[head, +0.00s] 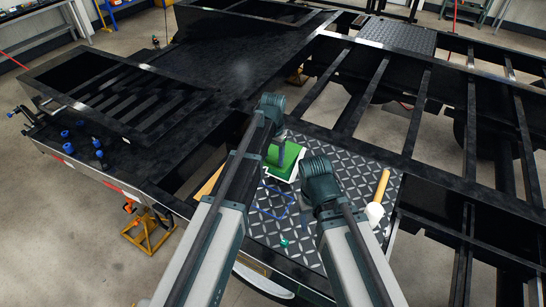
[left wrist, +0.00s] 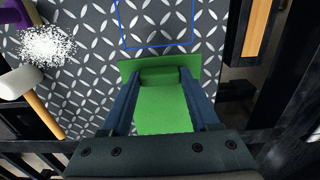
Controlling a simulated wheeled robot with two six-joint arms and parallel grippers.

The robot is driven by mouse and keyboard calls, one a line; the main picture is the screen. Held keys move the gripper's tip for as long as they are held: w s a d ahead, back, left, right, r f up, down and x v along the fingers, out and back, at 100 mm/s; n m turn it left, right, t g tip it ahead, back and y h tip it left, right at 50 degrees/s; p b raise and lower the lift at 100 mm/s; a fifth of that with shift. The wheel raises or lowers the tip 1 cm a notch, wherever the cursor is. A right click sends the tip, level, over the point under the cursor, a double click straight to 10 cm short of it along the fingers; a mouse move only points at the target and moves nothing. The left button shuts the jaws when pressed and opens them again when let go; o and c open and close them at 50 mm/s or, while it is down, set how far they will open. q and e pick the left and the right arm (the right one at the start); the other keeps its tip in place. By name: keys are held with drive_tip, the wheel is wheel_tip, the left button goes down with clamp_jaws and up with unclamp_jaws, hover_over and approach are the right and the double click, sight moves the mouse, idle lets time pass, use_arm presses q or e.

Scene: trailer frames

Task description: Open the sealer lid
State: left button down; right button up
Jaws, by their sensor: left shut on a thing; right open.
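In the left wrist view the green lid (left wrist: 162,108) fills the space between the dark blue fingers. My left gripper (head: 281,143) is shut on it; in the left wrist view the gripper (left wrist: 160,85) has a finger along each side of the green part. My right gripper (head: 321,208) is to the right of the lid, apart from it, and open; its fingers are hard to make out. My arms hide some of the plate around the lid.
A diamond-patterned plate (head: 333,246) lies below. A blue outline (head: 291,207) lies on it. A white-headed mallet (head: 375,213) with a yellow handle lies at the right. A small green thing (head: 284,242) lies in front. Dark trailer beams (head: 416,113) with open gaps stretch behind and to the right.

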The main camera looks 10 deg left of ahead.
use_arm(q)
drive_tip(key=shift+s, duration=0.15)
idle(0.6)
drive_tip(key=shift+c, duration=0.6)
unclamp_jaws()
drive_tip(key=shift+r, duration=0.1)
wheel_tip(320, 180, up, 14)
drive_tip(key=p, duration=1.3)
drive_tip(key=shift+f+p, duration=0.2)
drive_tip(key=shift+p, duration=0.2)
